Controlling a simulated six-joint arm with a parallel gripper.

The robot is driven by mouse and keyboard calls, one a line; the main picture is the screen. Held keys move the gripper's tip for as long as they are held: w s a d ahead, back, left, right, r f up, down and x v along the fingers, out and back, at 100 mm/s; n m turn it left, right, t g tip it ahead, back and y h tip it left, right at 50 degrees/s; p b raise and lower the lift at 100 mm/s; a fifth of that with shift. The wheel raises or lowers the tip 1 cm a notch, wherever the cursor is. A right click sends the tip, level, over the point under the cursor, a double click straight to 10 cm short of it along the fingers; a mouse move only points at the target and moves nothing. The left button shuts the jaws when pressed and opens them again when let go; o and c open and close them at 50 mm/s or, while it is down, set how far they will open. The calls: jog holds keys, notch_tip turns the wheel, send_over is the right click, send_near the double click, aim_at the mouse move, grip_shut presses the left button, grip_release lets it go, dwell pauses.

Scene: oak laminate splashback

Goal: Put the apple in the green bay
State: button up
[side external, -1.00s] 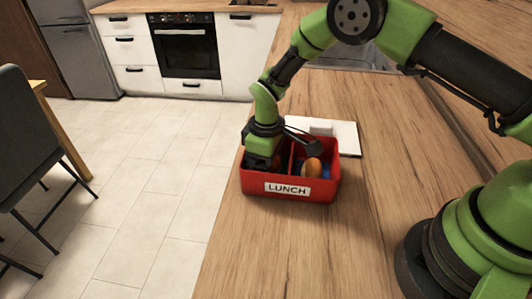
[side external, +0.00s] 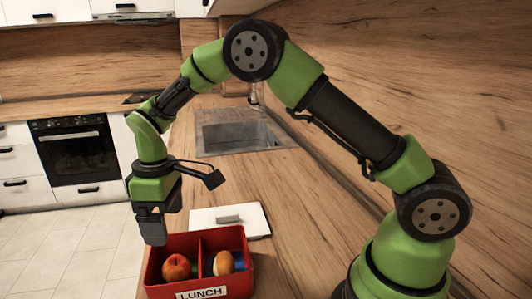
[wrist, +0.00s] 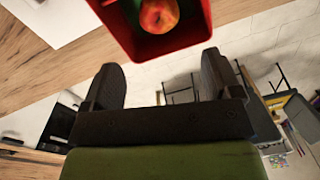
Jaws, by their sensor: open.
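The red apple (side external: 177,268) lies in the left bay of the red lunch box (side external: 240,285). In the wrist view the apple (wrist: 159,14) sits inside the red walls, with a bit of green floor (wrist: 131,9) beside it. My gripper (side external: 152,230) is above the box's left rear edge, clear of the apple. In the wrist view its two fingers (wrist: 160,75) are apart with nothing between them.
A tan bread roll or egg-like item (side external: 223,263) lies in the right bay, which shows blue. A white board (side external: 205,222) with a grey piece on it lies behind the box. A sink (side external: 235,135) is further back. The counter right of the box is clear.

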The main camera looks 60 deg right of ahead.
jog(key=s+d+r+m+t+y, duration=0.1)
jog(key=s+d+r+m+t, duration=0.2)
jog(key=s+r, duration=0.5)
jog(key=s+d+r+m+t, duration=0.2)
jog(key=s+r+m, duration=0.3)
jog(key=r, duration=0.5)
jog(key=s+d+m+t, duration=0.1)
jog(key=s+m+t, duration=0.1)
jog(key=s, duration=0.8)
jog(key=shift+f+y, duration=0.3)
